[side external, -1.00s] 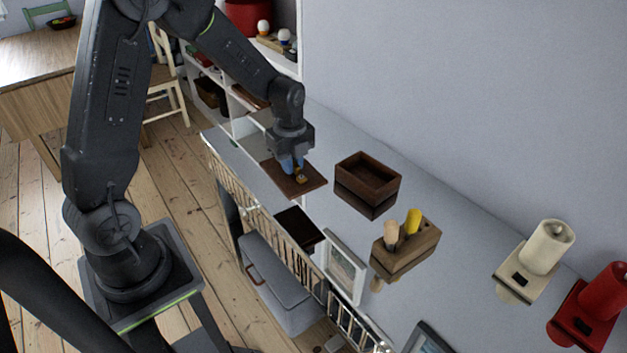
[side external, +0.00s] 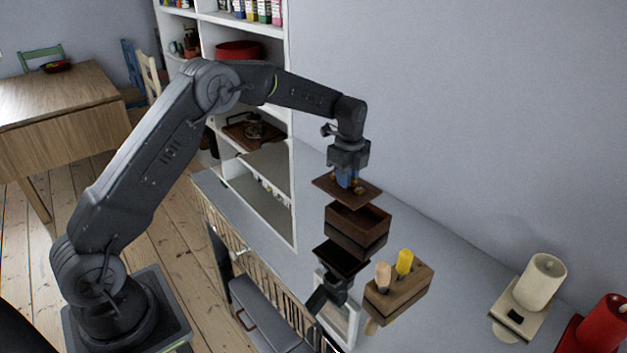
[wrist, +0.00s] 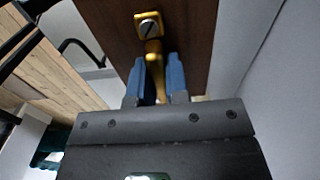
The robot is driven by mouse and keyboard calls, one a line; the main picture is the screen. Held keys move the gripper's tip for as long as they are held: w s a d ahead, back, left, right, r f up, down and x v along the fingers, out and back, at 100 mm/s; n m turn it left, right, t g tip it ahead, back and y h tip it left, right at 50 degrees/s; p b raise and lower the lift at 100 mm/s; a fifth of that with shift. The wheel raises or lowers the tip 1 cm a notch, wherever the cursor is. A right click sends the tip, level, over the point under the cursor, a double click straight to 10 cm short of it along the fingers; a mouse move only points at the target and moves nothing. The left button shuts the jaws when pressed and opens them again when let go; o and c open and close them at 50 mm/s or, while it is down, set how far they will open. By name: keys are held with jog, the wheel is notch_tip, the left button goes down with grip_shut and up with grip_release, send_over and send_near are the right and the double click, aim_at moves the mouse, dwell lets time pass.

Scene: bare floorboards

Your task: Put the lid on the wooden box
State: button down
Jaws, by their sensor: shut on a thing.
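The lid (side external: 335,190) is a flat dark brown wooden plate with a brass knob. My gripper (side external: 346,183) is shut on the knob and holds the lid up, roughly level. In the wrist view the blue fingers of my gripper (wrist: 156,88) close around the brass knob, and the lid (wrist: 95,22) fills the top of the picture. The wooden box (side external: 357,232) is dark brown and stands upright with its top open. It is just below the lid in the side view, and the lid appears apart from it. The lid's far side is partly hidden by my gripper.
A lighter wooden block (side external: 403,292) with two upright handles, one yellow and one pale, stands right of the box. A cream cylinder on a base (side external: 538,285) and a red one (side external: 603,325) stand farther right. A white shelf (side external: 262,185) stands behind on the left.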

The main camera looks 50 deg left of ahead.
aim_at(361, 186)
jog(key=shift+w+d, duration=1.25)
jog(key=shift+w, duration=0.05)
jog(key=shift+f, duration=0.1)
jog(key=shift+f, duration=2.45)
jog(key=shift+f, duration=0.85)
jog(key=c, duration=1.1)
grip_release()
jog(key=shift+o, duration=0.2)
jog(key=shift+r, duration=3.5)
